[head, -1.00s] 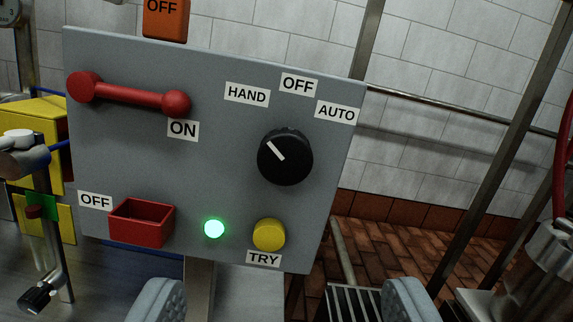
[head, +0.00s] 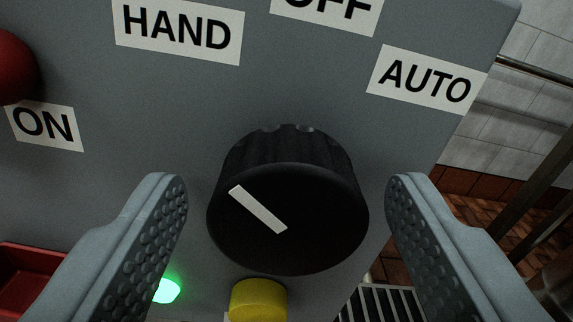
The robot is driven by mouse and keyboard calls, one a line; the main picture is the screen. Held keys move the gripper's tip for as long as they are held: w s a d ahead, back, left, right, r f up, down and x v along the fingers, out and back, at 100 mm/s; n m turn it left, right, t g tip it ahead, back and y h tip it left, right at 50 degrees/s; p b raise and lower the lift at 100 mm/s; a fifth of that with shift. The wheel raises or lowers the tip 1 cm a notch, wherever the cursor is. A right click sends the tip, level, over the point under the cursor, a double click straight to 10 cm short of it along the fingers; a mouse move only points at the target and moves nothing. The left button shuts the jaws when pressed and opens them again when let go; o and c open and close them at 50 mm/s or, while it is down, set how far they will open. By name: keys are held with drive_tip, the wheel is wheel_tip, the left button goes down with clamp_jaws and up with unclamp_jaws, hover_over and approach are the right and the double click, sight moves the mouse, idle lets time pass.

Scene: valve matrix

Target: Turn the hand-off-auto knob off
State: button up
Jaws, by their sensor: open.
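The black hand-off-auto knob (head: 300,225) is large in the middle of the view, on a grey panel (head: 330,95). Its white pointer line (head: 258,209) slants up and left, on the side of the HAND label (head: 178,30). The OFF label (head: 328,8) is cut by the top edge, and the AUTO label (head: 427,79) is to the upper right. My gripper (head: 287,190) is open, with one finger on each side of the knob. A gap shows between each finger and the knob in the picture. Contact is not visible.
A yellow button (head: 258,300) sits just below the knob, and a lit green lamp (head: 167,290) is partly behind the left finger. A red handle end (head: 12,68), the ON label (head: 43,124) and a red guard (head: 28,275) are at the left.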

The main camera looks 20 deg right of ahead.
drive_tip(key=shift+w+d, duration=0.1)
drive_tip(key=shift+w, duration=0.1)
drive_tip(key=c, duration=1)
drive_tip(key=shift+o, duration=0.2)
drive_tip(key=m, duration=0.4)
drive_tip(key=shift+m, duration=0.4)
drive_tip(key=m, duration=0.4)
drive_tip(key=shift+m, duration=0.4)
